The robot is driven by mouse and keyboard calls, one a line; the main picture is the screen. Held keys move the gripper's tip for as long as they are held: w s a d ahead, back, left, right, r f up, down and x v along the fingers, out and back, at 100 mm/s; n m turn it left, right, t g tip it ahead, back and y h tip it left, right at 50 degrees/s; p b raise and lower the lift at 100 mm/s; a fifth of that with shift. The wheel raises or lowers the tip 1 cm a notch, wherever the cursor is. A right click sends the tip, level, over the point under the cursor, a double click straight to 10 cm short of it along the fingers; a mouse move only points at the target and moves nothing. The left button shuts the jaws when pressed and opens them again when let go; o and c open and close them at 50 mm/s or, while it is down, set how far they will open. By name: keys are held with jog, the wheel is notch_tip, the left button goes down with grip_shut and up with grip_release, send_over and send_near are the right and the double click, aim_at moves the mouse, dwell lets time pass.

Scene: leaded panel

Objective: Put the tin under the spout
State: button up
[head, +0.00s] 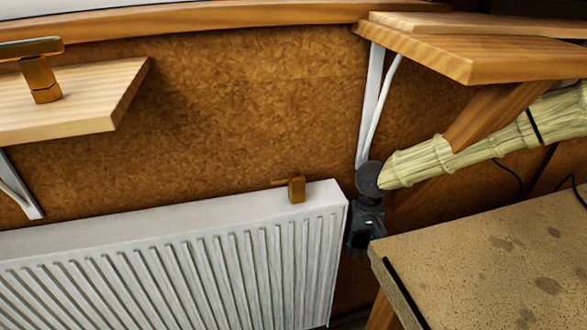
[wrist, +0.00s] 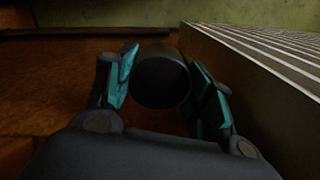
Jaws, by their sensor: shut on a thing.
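My gripper (head: 365,235) hangs beside the right end of the radiator, pointing down, in the head view. In the wrist view its teal-padded fingers (wrist: 162,84) are shut on a dark round tin (wrist: 161,78), held between the two pads. The tin cannot be made out in the head view. A brass tap-like piece (head: 40,78) stands on the left wooden shelf, cut off by the picture edge. A smaller brass fitting (head: 296,188) with a thin stub to the left sits at the radiator's top. I cannot tell which is the spout.
The white ribbed radiator (head: 190,265) is close to the left of my gripper. A speckled board (head: 490,250) is close on its right. A wooden shelf (head: 470,60) overhangs at upper right. The left shelf (head: 85,100) has bare wood right of the brass piece.

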dwell(0.3)
jog(key=r+p, duration=0.1)
jog(key=r, duration=0.1)
jog(key=r+p, duration=0.1)
jog(key=p, duration=0.1)
jog(key=r+p, duration=0.2)
jog(key=shift+a+r, duration=0.3)
